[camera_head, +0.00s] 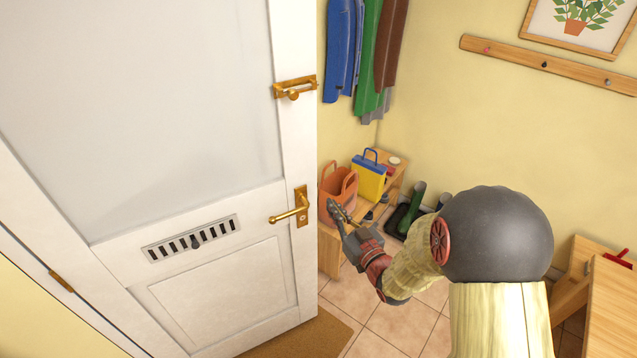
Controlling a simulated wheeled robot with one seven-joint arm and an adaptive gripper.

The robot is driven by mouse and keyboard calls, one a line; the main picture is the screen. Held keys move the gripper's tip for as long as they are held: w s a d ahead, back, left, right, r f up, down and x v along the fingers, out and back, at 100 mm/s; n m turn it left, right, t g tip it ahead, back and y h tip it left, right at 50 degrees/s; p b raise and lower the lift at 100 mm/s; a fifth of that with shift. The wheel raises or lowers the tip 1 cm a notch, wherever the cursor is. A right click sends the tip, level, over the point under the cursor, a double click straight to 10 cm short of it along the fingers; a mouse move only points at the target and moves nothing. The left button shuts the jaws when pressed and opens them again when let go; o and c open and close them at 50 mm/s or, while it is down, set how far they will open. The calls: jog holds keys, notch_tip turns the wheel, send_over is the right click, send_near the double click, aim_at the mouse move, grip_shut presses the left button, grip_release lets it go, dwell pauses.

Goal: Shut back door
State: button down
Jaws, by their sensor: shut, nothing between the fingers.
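The white back door (215,262) fills the left half of the view, hinged at its left side. It stands open, swung into the room, with its free edge near the picture's middle. A brass lever handle (292,207) sits on that edge, and a brass bolt (295,88) is above it. My gripper (337,208) is shut and empty, a little right of the door's free edge and the handle. It appears apart from the door; the exact gap in depth is hard to tell.
Behind my gripper, a wooden bench (330,250) holds an orange bag (338,186) and a yellow bag (369,178). Green boots (410,212) stand on a dark tray. Coats (365,50) hang above. A brown mat (305,338) lies under the door. Wooden furniture (608,305) stands at right.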

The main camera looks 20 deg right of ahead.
aim_at(307, 173)
jog(key=x, duration=1.3)
jog(key=shift+w+b, duration=0.3)
jog(key=shift+w, duration=0.05)
